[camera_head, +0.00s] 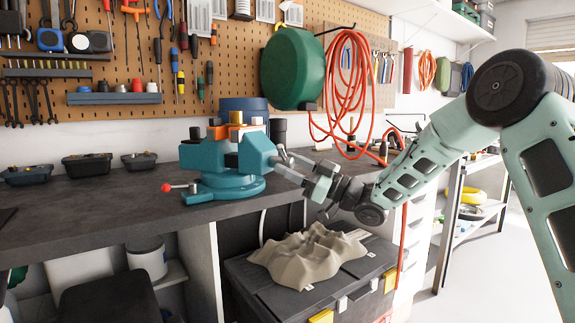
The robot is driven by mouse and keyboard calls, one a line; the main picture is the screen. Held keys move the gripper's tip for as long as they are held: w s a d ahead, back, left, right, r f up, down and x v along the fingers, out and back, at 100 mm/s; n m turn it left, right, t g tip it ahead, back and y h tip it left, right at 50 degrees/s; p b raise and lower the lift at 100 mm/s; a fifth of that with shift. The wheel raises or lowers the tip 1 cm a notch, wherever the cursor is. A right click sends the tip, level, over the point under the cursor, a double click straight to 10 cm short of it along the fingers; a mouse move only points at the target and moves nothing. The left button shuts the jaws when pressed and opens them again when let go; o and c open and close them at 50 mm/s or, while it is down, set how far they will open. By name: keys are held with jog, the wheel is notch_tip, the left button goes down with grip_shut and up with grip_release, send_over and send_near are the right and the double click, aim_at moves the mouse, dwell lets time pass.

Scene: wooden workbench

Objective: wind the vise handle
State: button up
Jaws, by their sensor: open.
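The teal vise (215,160) stands on the front edge of the workbench. A short lever with a red ball end (166,187) sticks out to the left from its base. My gripper (292,168) is at the right side of the vise, by the grey metal parts where the screw and handle sit. Its jaws are open. The handle is small here and partly covered by the gripper, so I cannot tell whether the fingers are around it or touch it.
The dark workbench top (100,205) is clear at the front left. Small black bins (87,165) stand along its back. A toolbox (255,287) with a crumpled beige cloth (308,252) sits below my gripper.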

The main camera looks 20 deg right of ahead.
jog(key=v, duration=1.6)
jog(key=shift+s, duration=0.1)
jog(key=a+f+m+g+h, duration=0.1)
jog(key=a+f+m+h, duration=0.15)
jog(key=a+h, duration=0.4)
jog(key=a+f+m+g+h, duration=0.15)
jog(key=a+f+h, duration=0.25)
jog(key=a, duration=0.6)
jog(key=s+a+f+m+g+h, duration=0.1)
jog(key=s+f+g+h, duration=0.15)
jog(key=s, duration=0.75)
jog(key=s+a+f+g+h, duration=0.1)
jog(key=s+f+g+h, duration=0.2)
jog(key=s, duration=0.8)
jog(key=s+a+f+m+g+h, duration=0.15)
jog(key=s+g, duration=0.35)
jog(key=s, duration=0.5)
notch_tip(320, 180, up, 19)
jog(key=s+p, duration=0.2)
jog(key=p, duration=1.7)
jog(key=shift+d, duration=0.15)
